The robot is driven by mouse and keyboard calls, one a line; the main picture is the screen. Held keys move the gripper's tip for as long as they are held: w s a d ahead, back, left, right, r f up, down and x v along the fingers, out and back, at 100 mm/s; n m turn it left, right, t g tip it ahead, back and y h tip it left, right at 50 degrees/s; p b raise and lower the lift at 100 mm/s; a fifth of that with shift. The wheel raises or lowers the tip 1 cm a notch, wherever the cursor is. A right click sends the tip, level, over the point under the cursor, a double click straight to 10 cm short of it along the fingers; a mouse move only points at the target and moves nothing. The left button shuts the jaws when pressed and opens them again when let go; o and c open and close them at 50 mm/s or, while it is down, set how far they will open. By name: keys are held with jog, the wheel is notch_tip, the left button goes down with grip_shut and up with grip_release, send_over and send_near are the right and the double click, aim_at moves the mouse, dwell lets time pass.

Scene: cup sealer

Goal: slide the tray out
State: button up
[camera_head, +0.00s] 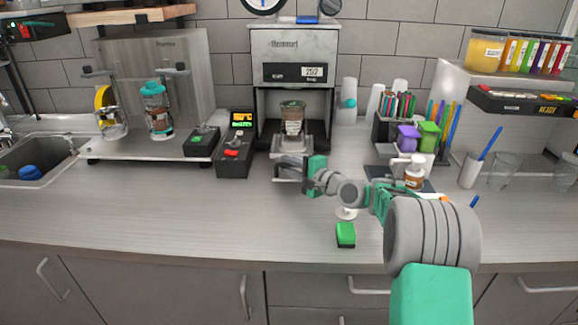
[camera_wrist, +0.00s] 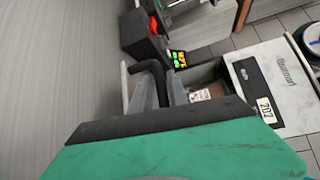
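The cup sealer (camera_head: 296,45) stands against the back wall, with a small display reading like 202. It also shows at the right of the wrist view (camera_wrist: 285,75). A dark cup with a pale label (camera_head: 292,120) sits upright in its bay, on the grey tray (camera_head: 293,142) that juts out at the front. In the wrist view, a dark bent handle-like bar (camera_wrist: 152,72) shows in front of the bay. My gripper (camera_head: 292,180) is low, just in front of the tray.
A black control box with a red button (camera_head: 233,152) stands left of the sealer. A green block (camera_head: 346,235) lies near the counter's front edge. A pump bottle (camera_head: 415,172) and pen holders stand right. The front left counter (camera_head: 150,205) is clear.

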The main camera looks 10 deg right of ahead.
jog(key=shift+o, duration=1.3)
jog(key=b+v, duration=0.1)
jog(key=v, duration=0.6)
jog(key=shift+s+d, duration=0.25)
jog(key=shift+s, duration=0.05)
